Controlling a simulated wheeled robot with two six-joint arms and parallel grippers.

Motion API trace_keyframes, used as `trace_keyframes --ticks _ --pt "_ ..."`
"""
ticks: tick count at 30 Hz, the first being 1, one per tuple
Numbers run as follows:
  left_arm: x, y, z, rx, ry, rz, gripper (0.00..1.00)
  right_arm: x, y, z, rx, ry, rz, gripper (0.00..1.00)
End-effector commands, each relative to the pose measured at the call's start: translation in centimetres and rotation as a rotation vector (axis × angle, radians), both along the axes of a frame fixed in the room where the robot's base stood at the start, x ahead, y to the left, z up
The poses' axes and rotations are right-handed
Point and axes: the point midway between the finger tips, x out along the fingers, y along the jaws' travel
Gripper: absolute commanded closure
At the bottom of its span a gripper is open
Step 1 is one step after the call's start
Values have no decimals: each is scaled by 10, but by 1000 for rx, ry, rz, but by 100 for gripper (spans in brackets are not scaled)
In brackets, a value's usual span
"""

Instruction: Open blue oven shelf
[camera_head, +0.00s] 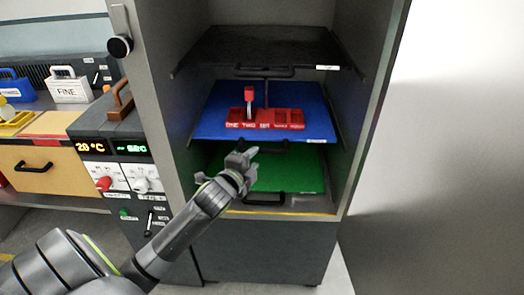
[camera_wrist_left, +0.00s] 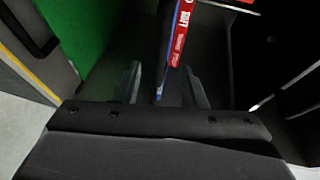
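The blue oven shelf (camera_head: 300,97) is the middle one of three in the oven and carries a red labelled rack (camera_head: 265,120). Its black handle (camera_head: 285,147) is at its front edge, partly hidden by my left gripper (camera_head: 244,158). That gripper is at the shelf's front, just below the rack. In the left wrist view the left gripper (camera_wrist_left: 162,88) has its two fingers apart, with the blue shelf's edge (camera_wrist_left: 166,50) seen between and beyond them. I cannot tell whether the handle lies between the fingers. My right gripper is not in view.
A dark shelf (camera_head: 265,48) is above and a green shelf (camera_head: 295,172) with its own handle (camera_head: 264,199) is below. The oven's side walls flank the opening. A control panel (camera_head: 115,165) and a bench with several containers stand at left.

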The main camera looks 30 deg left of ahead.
Motion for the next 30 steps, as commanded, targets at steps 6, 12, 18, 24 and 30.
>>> trace_keyframes --ticks 6,12,18,24,30 --pt "37 5 -6 -1 0 1 62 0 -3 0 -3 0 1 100" --pt "57 8 -10 -1 0 0 62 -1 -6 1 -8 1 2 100" --pt "64 9 -12 0 0 0 62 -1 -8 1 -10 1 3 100" --pt "64 9 -12 0 0 0 62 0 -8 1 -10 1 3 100" --pt "64 9 -12 0 0 0 83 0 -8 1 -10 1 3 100"
